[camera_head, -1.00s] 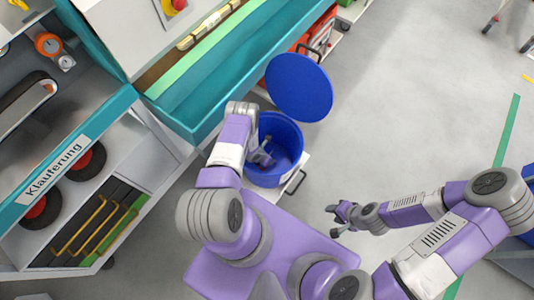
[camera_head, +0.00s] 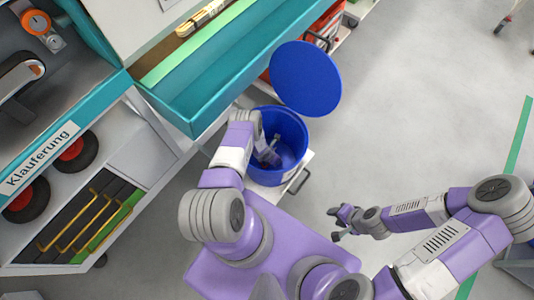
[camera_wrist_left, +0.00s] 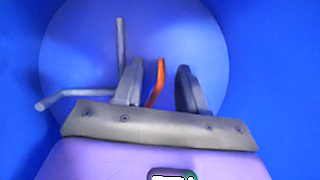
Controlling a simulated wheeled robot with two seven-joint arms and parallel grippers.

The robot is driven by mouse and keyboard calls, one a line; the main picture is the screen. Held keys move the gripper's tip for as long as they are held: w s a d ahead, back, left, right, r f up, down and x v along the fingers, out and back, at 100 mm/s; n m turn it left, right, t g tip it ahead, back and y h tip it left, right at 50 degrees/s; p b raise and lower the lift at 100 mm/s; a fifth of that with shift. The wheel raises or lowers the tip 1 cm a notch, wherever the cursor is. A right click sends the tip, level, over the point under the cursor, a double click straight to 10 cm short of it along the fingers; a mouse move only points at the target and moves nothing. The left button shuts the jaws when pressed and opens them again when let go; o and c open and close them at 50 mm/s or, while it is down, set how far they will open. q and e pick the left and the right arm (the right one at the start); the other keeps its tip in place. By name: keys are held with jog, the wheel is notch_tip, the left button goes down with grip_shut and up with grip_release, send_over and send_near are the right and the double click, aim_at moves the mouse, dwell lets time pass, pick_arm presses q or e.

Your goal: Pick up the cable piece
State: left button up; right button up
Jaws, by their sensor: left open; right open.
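An orange-red cable piece (camera_wrist_left: 156,82) lies at the bottom of a blue bin (camera_head: 290,135). In the left wrist view it shows between the two dark fingers of my left gripper (camera_wrist_left: 160,84), which is open. Its lower end is hidden behind the gripper's edge, and I cannot tell whether a finger touches it. Grey rod-like pieces (camera_wrist_left: 121,45) lie left of the fingers on the bin floor. In the head view my left gripper (camera_head: 268,155) reaches down inside the bin. My right gripper (camera_head: 338,224) is open and empty, over the floor.
The bin's round blue lid (camera_head: 305,78) stands open at its back. The bin wall surrounds my left gripper closely.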

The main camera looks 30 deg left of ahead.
pick_arm(q)
grip_shut()
jog(key=shift+r, duration=0.15)
notch_tip(320, 180, up, 10)
jog(key=p, duration=0.6)
